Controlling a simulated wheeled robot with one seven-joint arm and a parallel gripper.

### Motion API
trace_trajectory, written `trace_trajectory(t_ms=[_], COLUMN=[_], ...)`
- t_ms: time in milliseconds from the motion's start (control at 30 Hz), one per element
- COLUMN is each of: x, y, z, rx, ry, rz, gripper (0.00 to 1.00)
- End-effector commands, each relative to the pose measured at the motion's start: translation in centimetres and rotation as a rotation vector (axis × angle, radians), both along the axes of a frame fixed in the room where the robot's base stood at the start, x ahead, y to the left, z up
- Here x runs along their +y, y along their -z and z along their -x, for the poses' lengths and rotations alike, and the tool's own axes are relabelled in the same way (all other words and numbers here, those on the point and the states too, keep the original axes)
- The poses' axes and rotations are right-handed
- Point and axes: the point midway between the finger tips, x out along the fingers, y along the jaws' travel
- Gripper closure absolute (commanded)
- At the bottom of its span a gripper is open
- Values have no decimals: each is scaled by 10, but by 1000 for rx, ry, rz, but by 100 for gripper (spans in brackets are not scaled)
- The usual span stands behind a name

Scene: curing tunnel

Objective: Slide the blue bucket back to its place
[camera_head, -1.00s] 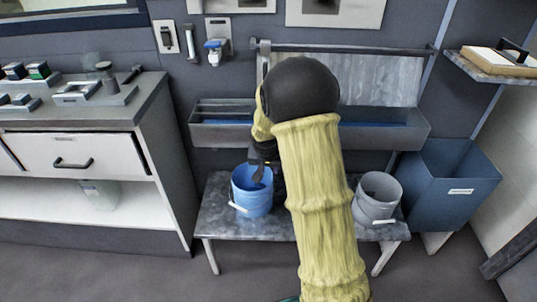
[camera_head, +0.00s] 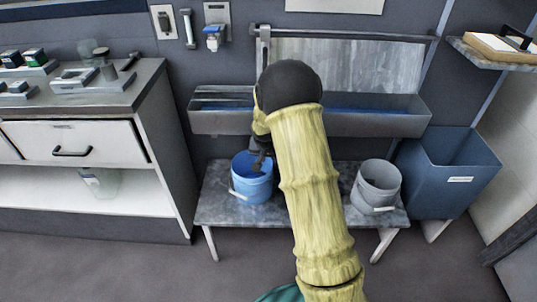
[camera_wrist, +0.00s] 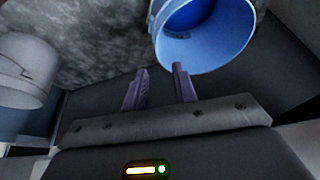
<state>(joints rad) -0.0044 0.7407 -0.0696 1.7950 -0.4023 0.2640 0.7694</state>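The blue bucket (camera_head: 252,186) stands upright on the left part of the grey bench (camera_head: 310,206), below the wall trough. My gripper (camera_wrist: 160,68) is at the bucket's rim, on its right side in the head view. In the wrist view the two fingers are apart with nothing visible between them. One fingertip overlaps the rim of the blue bucket (camera_wrist: 205,50); I cannot tell whether it touches. My arm covers the middle of the bench in the head view.
A grey bucket (camera_head: 376,187) stands at the bench's right end. A dark blue bin (camera_head: 446,180) is right of the bench. A white drawer cabinet (camera_head: 90,145) stands to the left. The metal trough (camera_head: 220,121) hangs above the bench.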

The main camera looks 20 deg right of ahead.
Motion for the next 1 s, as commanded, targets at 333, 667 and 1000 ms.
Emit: trace_trajectory(t_ms=[333, 667, 1000], x=[-10, -17, -19], y=[55, 100, 107], z=[-19, -37, -41], rx=[1, 0, -1], ry=[0, 0, 0], rz=[0, 0, 0], gripper=[72, 72, 72])
